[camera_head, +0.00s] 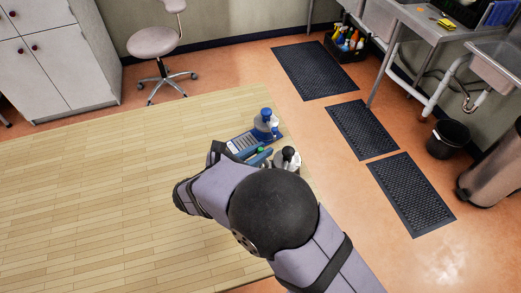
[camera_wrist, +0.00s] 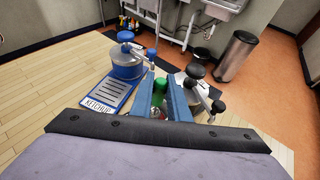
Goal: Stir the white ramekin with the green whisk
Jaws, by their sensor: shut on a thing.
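My gripper (camera_wrist: 160,80) shows in the wrist view as two blue fingers over the wooden table. A green piece (camera_wrist: 159,86) shows between the fingers, and I take it for the green whisk in their hold. A green spot, likely the same whisk (camera_head: 261,150), shows just past my arm in the head view. The whisk's far end is hidden or too small to make out. I cannot pick out the white ramekin for sure in either view; my fingers and arm cover part of the area where the things are grouped.
A metal container with black knobs (camera_wrist: 207,92) stands close on the right. The wooden table (camera_head: 90,170) is clear on the left; its edge is near on the right.

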